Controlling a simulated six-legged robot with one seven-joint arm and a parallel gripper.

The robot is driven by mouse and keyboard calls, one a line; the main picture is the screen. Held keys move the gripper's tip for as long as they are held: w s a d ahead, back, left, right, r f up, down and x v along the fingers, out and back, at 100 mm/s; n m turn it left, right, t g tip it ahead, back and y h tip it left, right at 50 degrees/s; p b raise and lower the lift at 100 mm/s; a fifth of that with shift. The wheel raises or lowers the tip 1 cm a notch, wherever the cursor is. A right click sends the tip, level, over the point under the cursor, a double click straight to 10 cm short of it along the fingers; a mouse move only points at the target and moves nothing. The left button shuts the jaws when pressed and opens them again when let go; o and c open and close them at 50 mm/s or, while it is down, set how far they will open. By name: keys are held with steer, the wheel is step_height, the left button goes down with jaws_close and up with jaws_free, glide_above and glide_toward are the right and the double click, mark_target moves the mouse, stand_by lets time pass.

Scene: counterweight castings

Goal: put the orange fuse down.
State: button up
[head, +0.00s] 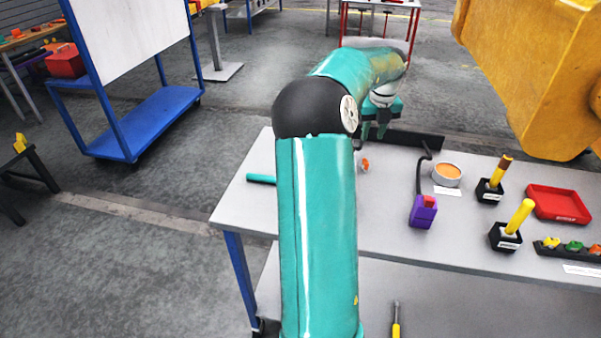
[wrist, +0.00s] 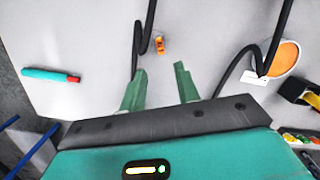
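The small orange fuse (wrist: 159,44) lies on the grey tabletop, just beyond my fingertips in the wrist view. A small orange and white piece on the table in the head view (head: 365,164) looks like the same fuse. My gripper (wrist: 160,68) is open, with its two green fingers apart and nothing between them. In the head view my gripper (head: 380,130) hangs over the far left part of the table (head: 385,205), pointing down. The gap between fingertips and tabletop is hard to judge.
A teal rod (head: 261,179) with a red end lies to the left. A white ring with an orange disc (head: 447,174), a purple box (head: 424,212) with a black cable, black holders (head: 505,237) and a red tray (head: 559,203) stand to the right. The front left tabletop is clear.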

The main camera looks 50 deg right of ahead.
steer(key=w+a+r+n+t+y, duration=0.1)
steer(key=w+a+r+n, duration=0.35)
steer(key=a+n, duration=0.9)
steer(key=w+a+r+n+t, duration=0.25)
steer(key=w+a+n, duration=0.5)
steer(key=a, duration=1.15)
steer(key=s+a+f+n, duration=0.1)
steer(key=s+a+n, duration=0.5)
steer(key=a+n, duration=0.5)
steer(key=s+a+f+n+t, duration=0.1)
steer(key=s+a+n, duration=0.4)
steer(key=a+n, duration=0.7)
steer(key=shift+s+a, duration=0.35)
steer(key=shift+a, duration=0.4)
